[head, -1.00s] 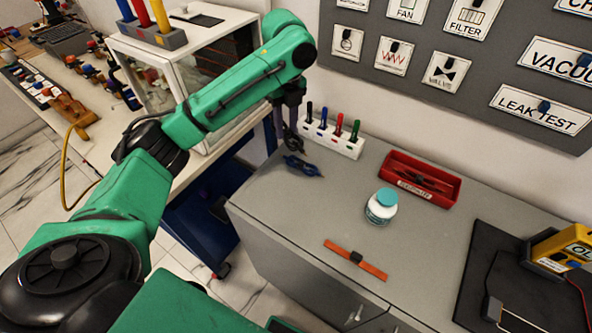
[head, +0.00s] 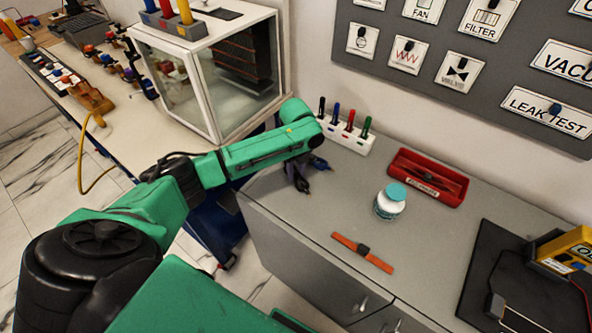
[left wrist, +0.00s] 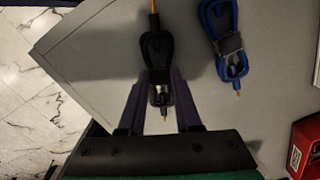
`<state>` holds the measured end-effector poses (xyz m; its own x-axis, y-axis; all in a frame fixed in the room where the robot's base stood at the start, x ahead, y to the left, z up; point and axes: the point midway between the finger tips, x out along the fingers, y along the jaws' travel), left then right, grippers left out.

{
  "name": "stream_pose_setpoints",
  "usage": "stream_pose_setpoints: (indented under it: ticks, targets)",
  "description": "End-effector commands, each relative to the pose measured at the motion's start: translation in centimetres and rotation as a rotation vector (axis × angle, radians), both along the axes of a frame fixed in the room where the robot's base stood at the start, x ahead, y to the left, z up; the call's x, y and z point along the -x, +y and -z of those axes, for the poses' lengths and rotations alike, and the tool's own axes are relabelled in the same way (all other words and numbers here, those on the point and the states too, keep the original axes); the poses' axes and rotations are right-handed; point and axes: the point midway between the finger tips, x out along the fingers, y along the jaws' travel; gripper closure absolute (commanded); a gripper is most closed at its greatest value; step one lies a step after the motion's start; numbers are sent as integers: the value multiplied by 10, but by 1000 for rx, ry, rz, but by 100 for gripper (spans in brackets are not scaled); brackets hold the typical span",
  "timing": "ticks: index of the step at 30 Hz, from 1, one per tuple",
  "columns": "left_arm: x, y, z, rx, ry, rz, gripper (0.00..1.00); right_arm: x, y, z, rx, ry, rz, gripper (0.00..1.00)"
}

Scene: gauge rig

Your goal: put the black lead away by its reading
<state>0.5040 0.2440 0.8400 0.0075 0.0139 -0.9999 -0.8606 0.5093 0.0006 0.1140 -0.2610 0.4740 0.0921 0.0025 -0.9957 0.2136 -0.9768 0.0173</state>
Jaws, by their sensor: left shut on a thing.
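The black lead (left wrist: 158,48) is a bundled coil with thin orange-brown tips, seen in the left wrist view. My left gripper (left wrist: 160,88) is shut on it, with a purple finger on each side of its lower end. In the head view this gripper (head: 298,180) is low over the left end of the grey cabinet, partly hidden by my arm. I cannot tell whether the lead touches the top. A yellow meter (head: 566,252) stands at the right; its display seems to start with "OL". A red tray (head: 427,178) holds dark leads; its label is too small to read.
A blue lead (left wrist: 226,42) lies just right of the black one. Behind is a white rack (head: 345,138) with several markers. A white jar with teal lid (head: 390,200) and an orange strap (head: 363,253) stand on the cabinet top (head: 300,225). A black mat (head: 500,255) lies right.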

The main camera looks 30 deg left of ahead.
Motion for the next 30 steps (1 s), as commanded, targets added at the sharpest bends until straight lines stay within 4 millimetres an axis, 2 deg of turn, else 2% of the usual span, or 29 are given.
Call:
stream_pose_setpoints:
  ticks: [2, 3, 5, 14, 17, 20, 27, 30]
  targets:
    - [0, 0, 1, 0, 0, 0, 100, 1, 0, 1, 1, 3, 0, 41]
    - [0, 0, 2, 0, 0, -1, 60, 1, 0, 1, 1, 3, 1, 41]
    - [0, 0, 1, 0, 0, -1, 37, 1, -1, 0, 1, 3, 1, 41]
    - [0, 0, 0, 0, 0, -1, 37, 2, -1, 0, 1, 4, 1, 41]
    - [-1, 0, -7, 2, -3, -1, 37, 2, -1, 1, 1, 4, 1, 41]
    - [-1, 0, -26, 0, -4, 0, 37, 1, 0, 2, 1, 3, 1, 41]
    - [-1, -1, -91, 2, -5, 0, 37, 1, 0, 7, 1, 3, 1, 41]
    - [0, -2, -110, 2, -3, -1, 37, 1, 0, 9, -1, 2, 1, 41]
